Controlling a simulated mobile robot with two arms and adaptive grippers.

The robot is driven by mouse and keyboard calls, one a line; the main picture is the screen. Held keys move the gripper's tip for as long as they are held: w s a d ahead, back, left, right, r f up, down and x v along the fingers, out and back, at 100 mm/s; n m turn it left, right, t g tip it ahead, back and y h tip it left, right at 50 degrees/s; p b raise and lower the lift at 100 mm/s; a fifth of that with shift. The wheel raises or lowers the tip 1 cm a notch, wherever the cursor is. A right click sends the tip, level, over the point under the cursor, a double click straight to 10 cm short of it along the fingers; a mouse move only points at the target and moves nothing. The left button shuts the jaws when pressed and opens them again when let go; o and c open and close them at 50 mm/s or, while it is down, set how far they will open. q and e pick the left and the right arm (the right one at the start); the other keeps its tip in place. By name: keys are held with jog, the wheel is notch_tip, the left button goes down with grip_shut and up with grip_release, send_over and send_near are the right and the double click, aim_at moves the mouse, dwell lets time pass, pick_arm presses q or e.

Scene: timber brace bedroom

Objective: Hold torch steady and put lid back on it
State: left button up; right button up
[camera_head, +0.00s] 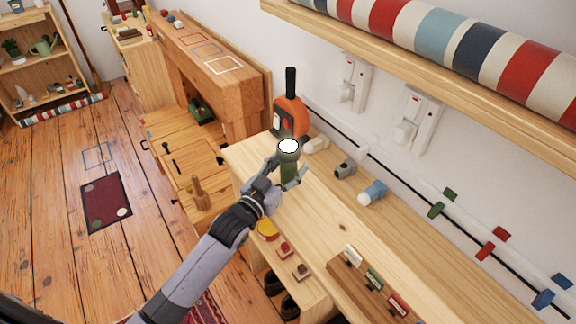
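A dark green torch (289,171) stands upright at the left end of the wooden bench top, with a round white face at its upper end. My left gripper (288,166) is at the torch, with its fingers on either side of the body. Whether both fingers press on it is too small to tell. I cannot surely pick out the lid. Small pieces lie behind and to the right of the torch: a whitish one (316,144), a grey one with a dark end (345,169), and a blue one with a white end (372,193). My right gripper is out of view.
An orange tool with a black upright handle (290,115) stands just behind the torch. A rack with coloured blocks (374,279) is near the front. A shelf (440,75) overhangs the back wall.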

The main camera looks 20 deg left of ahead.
pick_arm(q)
jog(key=shift+r, duration=0.15)
jog(key=b+v, duration=0.1)
jog(key=v, duration=1.1)
dwell(0.4)
